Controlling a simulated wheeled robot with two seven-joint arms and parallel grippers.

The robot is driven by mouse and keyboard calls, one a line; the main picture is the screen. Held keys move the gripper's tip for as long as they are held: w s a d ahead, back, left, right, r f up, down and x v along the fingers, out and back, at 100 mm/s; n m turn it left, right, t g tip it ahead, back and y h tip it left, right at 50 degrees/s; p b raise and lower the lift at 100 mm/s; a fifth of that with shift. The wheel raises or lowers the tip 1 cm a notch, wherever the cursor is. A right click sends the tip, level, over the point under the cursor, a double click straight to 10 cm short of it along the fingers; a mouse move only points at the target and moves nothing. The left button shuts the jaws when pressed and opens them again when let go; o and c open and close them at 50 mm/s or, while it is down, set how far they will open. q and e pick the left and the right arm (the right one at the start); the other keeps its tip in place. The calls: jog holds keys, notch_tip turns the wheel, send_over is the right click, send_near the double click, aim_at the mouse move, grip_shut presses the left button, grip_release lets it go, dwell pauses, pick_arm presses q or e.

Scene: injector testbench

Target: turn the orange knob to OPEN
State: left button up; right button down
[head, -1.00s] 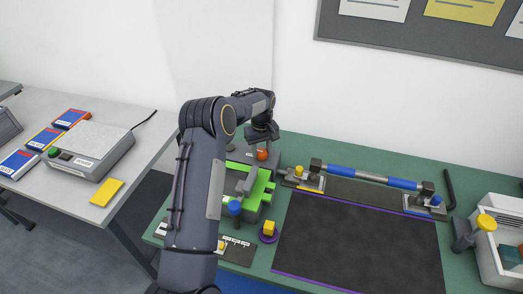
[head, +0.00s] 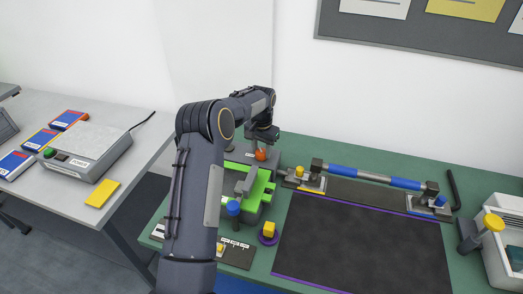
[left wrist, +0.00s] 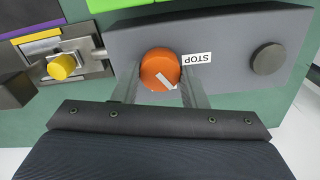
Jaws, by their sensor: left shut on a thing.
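The orange knob (head: 261,154) is on a grey panel (head: 239,151) at the back left of the green bench. It shows large in the left wrist view (left wrist: 158,66), with a white pointer line slanting across its lower part. My left gripper (head: 262,144) reaches down over the knob. In the left wrist view its fingers (left wrist: 159,78) stand on either side of the knob, shut on it. My right gripper is out of view.
A dark round button (left wrist: 267,58) is on the same panel. A green fixture (head: 255,195) with a blue knob (head: 233,208) stands in front. A yellow knob (left wrist: 62,66) is on a metal clamp beside the panel. A dark mat (head: 355,245) fills the bench middle.

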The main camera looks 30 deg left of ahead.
aim_at(262, 152)
pick_arm(q)
jog(key=m, duration=0.6)
jog(key=shift+r, duration=0.1)
dwell(0.6)
jog(key=o, duration=1)
jog(key=shift+c, duration=0.2)
jog(key=shift+r+b, duration=0.65)
jog(key=shift+r, duration=3.25)
